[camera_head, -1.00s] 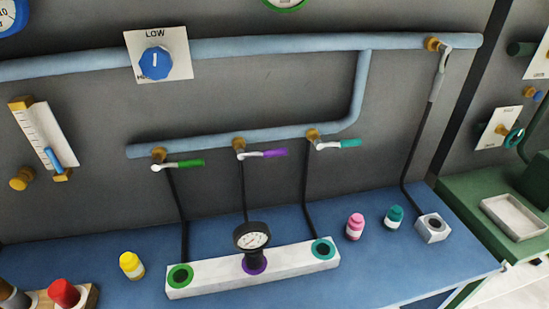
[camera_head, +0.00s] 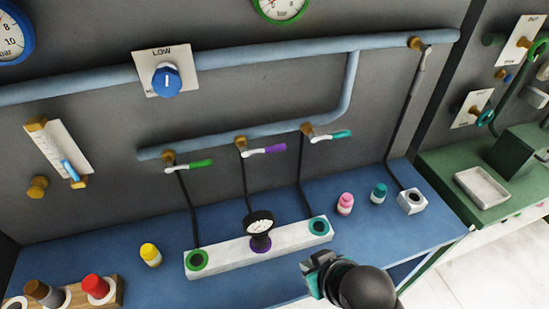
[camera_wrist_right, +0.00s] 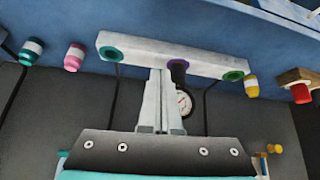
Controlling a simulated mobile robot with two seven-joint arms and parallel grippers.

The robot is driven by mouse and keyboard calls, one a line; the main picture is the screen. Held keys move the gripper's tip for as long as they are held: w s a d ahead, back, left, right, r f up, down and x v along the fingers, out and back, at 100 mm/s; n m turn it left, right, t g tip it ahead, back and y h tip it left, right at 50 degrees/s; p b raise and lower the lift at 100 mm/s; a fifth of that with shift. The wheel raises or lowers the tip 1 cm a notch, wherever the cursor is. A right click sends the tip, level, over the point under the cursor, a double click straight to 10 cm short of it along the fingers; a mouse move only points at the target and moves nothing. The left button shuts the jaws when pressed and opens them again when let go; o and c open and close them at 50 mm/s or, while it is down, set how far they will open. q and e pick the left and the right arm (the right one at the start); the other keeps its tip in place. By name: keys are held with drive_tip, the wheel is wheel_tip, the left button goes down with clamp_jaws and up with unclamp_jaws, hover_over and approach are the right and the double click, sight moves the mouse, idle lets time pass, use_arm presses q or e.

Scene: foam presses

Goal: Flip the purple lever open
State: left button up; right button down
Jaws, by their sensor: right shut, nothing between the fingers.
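The purple lever (camera_head: 268,149) sits on the middle brass valve of the lower blue pipe, its handle lying nearly level and pointing right. It is not seen in the right wrist view. My right gripper (camera_head: 308,267) is at the bottom of the head view, below and right of the lever and well apart from it. Its fingers (camera_wrist_right: 160,75) are shut and empty in the right wrist view, pointing towards the white block (camera_wrist_right: 200,58). A black gauge (camera_head: 260,223) stands on the block's purple-ringed port. My left gripper is not in view.
A green lever (camera_head: 200,163) and a teal lever (camera_head: 341,134) flank the purple one on the same pipe (camera_head: 210,145). Pink (camera_head: 345,203), teal (camera_head: 378,193) and yellow (camera_head: 150,254) bottles stand on the blue bench. Space before the purple lever looks clear.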

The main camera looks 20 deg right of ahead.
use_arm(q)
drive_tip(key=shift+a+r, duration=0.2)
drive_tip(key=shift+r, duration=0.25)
use_arm(e)
drive_tip(key=w+r+t, duration=0.5)
drive_tip(key=r, duration=0.3)
drive_tip(key=w+r+m+t, duration=0.1)
drive_tip(key=w+r+t, duration=0.4)
drive_tip(key=r, duration=0.4)
drive_tip(key=shift+w+r, duration=0.25)
drive_tip(key=shift+w+a, duration=0.1)
drive_tip(key=p, duration=0.1)
hover_over(267, 150)
drive_tip(key=s+d, duration=0.2)
drive_tip(key=s, duration=0.1)
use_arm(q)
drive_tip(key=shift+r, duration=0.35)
use_arm(e)
drive_tip(key=shift+w+d+f, duration=0.1)
drive_tip(key=shift+w+f, duration=0.1)
drive_tip(key=shift+f, duration=0.95)
drive_tip(key=shift+w+f, duration=0.15)
drive_tip(key=shift+f, duration=0.95)
